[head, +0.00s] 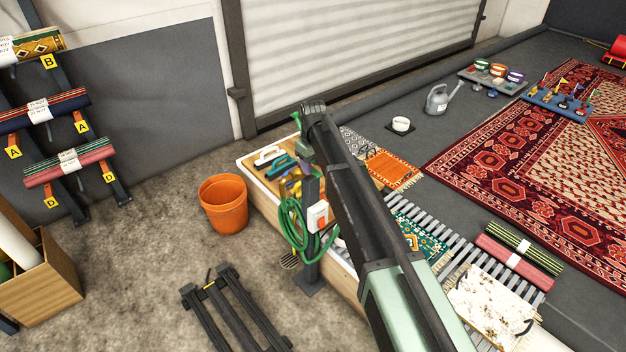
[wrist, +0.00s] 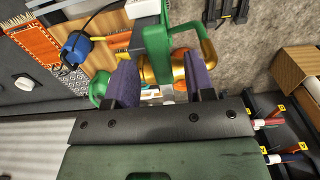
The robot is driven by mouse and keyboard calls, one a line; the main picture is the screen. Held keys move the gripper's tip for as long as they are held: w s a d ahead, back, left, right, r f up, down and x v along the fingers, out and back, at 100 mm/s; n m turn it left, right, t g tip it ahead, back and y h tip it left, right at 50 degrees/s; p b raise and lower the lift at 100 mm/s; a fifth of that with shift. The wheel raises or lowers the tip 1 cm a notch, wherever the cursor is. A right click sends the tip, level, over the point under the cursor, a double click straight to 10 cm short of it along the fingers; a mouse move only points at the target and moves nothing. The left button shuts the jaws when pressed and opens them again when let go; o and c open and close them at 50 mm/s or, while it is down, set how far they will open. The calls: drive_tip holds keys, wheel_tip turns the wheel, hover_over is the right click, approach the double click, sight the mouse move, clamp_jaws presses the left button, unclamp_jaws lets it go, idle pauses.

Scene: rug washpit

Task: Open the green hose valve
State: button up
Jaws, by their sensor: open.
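The green hose valve (wrist: 156,48) shows in the wrist view as green parts with a brass-coloured body (wrist: 158,70). My gripper (wrist: 160,82) is open, with one finger on each side of the brass part. I cannot tell whether either finger touches it. In the head view, the post (head: 311,240) carries a coiled green hose (head: 290,225) and a white box with a red mark (head: 318,215). My arm reaches to the top of this post, and hides much of the valve and my fingers there.
A wooden bench (head: 258,192) with brushes and tools stands behind the post. A blue round item with a black cord (wrist: 76,46) lies near my gripper. An orange bucket (head: 224,204) stands left, and a dark rack (head: 232,312) in front. Floor between them is clear.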

drive_tip(key=shift+f, duration=0.6)
drive_tip(key=shift+r, duration=0.15)
drive_tip(key=shift+c, duration=0.3)
clamp_jaws()
